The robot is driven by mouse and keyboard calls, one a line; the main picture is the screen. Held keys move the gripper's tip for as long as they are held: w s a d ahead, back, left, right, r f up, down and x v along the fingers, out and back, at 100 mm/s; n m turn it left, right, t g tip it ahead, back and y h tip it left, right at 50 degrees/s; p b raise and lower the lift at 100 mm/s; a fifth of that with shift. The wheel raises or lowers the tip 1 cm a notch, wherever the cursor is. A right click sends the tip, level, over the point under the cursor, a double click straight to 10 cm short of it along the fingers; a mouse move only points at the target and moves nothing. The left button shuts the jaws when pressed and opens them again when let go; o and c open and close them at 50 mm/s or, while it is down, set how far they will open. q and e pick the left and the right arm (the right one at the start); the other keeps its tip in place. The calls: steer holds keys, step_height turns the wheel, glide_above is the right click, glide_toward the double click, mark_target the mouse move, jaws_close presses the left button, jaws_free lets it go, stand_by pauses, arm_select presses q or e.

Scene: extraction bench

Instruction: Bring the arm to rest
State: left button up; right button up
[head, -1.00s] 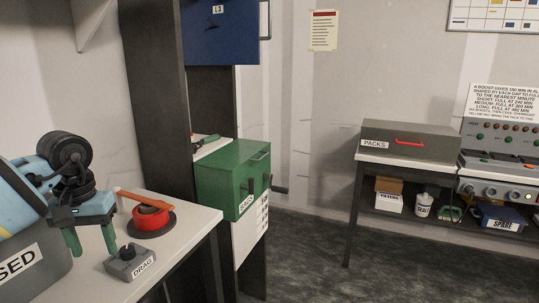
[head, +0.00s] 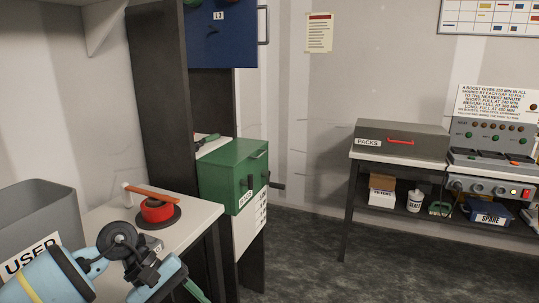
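My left arm (head: 60,275), light blue with dark joints, comes in at the lower left over the front of the white bench. My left gripper (head: 196,290) is at the bottom edge of the head view. Only one green finger shows clearly there, and the rest is cut off or hidden, so I cannot tell whether it is open. I see nothing held in the part that shows. My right gripper is not in view.
A grey bin labelled USED (head: 42,205) stands left behind the arm. A red round device with an orange handle (head: 155,211) sits on the bench. A green box (head: 232,172) stands beyond. A PACKS case (head: 425,145) rests on the far table. Floor between is clear.

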arm_select(q)
steer(key=s+d+n+t+h+p, duration=0.1)
steer(key=s+d+n+t+h, duration=0.25)
steer(key=d+n+h, duration=0.45)
steer(key=s+d+n+t+h+p, duration=0.15)
steer(key=s+d+n+h, duration=0.3)
steer(key=n, duration=0.65)
steer(key=s+a+f+n+t+y+p, duration=0.1)
steer(key=s+a+f+n+t+y, duration=0.35)
steer(key=n, duration=1.15)
steer(key=s+a+f+n+t+y+p, duration=0.15)
steer(key=a+f+n+t+y, duration=0.55)
steer(key=n, duration=0.8)
steer(key=s+a+f+n+g+y, duration=0.2)
steer(key=s+f+n, duration=0.4)
steer(key=s, duration=0.3)
steer(key=s+a+f+n+g+y, duration=0.3)
steer(key=s+f+n+g+y, duration=0.1)
steer(key=s+n, duration=0.4)
step_height(320, 180, down, 2)
steer(key=s+y, duration=0.1)
steer(key=s, duration=0.1)
steer(key=shift+s+f, duration=0.15)
steer(key=shift+s, duration=0.15)
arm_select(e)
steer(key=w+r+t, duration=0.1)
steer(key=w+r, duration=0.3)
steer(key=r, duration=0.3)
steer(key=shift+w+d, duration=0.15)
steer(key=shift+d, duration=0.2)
